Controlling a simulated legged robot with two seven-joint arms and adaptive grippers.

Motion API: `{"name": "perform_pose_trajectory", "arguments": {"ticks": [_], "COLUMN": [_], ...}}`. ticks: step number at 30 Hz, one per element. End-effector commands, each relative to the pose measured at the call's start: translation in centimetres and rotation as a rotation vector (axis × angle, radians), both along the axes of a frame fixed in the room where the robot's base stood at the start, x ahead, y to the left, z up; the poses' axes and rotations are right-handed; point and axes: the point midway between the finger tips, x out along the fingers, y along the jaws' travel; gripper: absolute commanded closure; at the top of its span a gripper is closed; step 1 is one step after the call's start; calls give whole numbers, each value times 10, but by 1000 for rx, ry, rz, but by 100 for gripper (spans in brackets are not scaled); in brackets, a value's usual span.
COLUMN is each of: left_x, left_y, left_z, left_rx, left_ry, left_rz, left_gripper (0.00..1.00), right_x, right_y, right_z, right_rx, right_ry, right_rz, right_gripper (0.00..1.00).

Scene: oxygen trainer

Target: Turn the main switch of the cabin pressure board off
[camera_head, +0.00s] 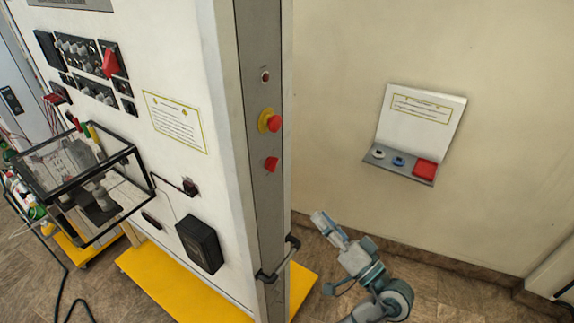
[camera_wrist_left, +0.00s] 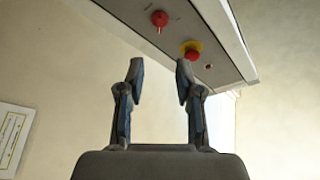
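The cabin pressure board (camera_head: 220,130) is a tall white cabinet. On its narrow grey side panel, a red rotary switch (camera_head: 271,163) sits below a red push button on a yellow ring (camera_head: 270,121). In the left wrist view the red switch (camera_wrist_left: 159,19) appears at the top, beside the button (camera_wrist_left: 190,48). My left gripper (camera_head: 324,226) is right of the side panel and lower than the switch, apart from it. In the left wrist view the left gripper (camera_wrist_left: 160,72) is open and empty, its two fingers spread. My right gripper is not in view.
A black handle (camera_head: 278,262) sticks out low on the side panel. A small wall panel (camera_head: 400,164) with buttons is at the right. A clear box with a black frame (camera_head: 85,180) is at the left. The space between side panel and wall panel is free.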

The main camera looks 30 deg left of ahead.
Motion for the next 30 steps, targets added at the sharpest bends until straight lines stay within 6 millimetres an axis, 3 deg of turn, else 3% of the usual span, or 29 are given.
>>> {"name": "perform_pose_trajectory", "arguments": {"ticks": [5, 21, 25, 30], "left_x": [9, 49, 55, 58], "left_y": [18, 130, 144, 148], "left_z": [9, 42, 44, 45], "left_rx": [6, 5, 4, 5], "left_ry": [-1, 0, 2, 1], "left_rz": [4, 2, 1, -1], "left_gripper": [65, 65, 65, 65], "right_x": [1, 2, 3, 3], "right_y": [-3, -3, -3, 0], "right_z": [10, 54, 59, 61], "right_rx": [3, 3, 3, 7], "right_ry": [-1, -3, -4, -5], "right_rz": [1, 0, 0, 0], "right_gripper": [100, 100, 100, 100]}}
